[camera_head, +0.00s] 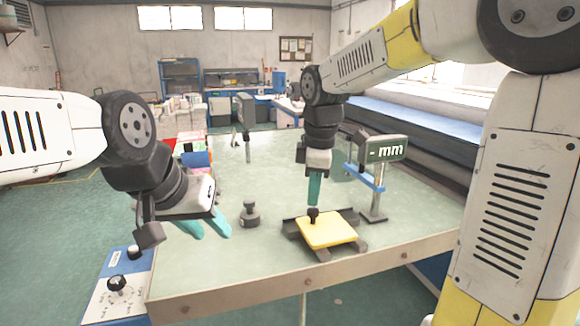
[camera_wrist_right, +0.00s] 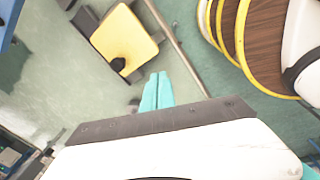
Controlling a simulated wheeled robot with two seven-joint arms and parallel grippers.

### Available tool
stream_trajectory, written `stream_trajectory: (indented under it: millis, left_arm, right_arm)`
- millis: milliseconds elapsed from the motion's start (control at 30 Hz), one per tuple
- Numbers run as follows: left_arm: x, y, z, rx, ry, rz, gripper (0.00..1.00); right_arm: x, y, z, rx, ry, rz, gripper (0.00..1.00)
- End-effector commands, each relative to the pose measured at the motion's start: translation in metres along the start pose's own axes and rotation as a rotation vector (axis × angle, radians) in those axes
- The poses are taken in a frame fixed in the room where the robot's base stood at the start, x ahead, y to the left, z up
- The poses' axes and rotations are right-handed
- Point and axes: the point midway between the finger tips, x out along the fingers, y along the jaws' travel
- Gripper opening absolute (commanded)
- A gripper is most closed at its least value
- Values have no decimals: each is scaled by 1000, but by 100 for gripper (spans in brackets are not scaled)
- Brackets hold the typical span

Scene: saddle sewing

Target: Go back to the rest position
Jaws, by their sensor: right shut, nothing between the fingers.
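My right gripper (camera_head: 313,203) hangs down over the work table (camera_head: 250,265), with its teal fingers together and empty. In the head view its tips are just behind the black knob of a yellow plate; I cannot tell the exact gap. The closed fingers also show in the right wrist view (camera_wrist_right: 159,76), with the yellow plate (camera_wrist_right: 124,38) beyond them. My left gripper (camera_head: 206,229) is over the table's left part, its two teal fingers apart with nothing seen between them.
The yellow plate (camera_head: 328,231) lies on a dark fixture near the front edge. A dark grey knobbed piece (camera_head: 250,214) stands left of it. A gauge with a "mm" display (camera_head: 388,149) stands to the right. A control box (camera_head: 117,284) is at the front left.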

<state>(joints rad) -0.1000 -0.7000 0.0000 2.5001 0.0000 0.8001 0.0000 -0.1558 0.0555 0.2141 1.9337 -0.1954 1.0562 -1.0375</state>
Motion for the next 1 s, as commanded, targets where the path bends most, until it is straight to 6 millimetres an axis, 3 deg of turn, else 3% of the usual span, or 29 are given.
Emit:
stream_trajectory:
  millis: [33,200,500,700,1000]
  left_arm:
    - [0,0,0,0,0,0,36]
    - [0,0,0,0,0,0,36]
    - [0,0,0,0,0,0,36]
    - [0,0,0,0,0,0,36]
    - [0,0,0,0,0,0,36]
  right_arm:
    - [-13,-14,16,124,15,36,0]
    - [-38,-59,56,582,110,126,0]
    - [-47,-129,97,1244,345,184,0]
    - [-44,-144,103,1401,414,178,0]
    - [-44,-144,103,1409,418,177,0]
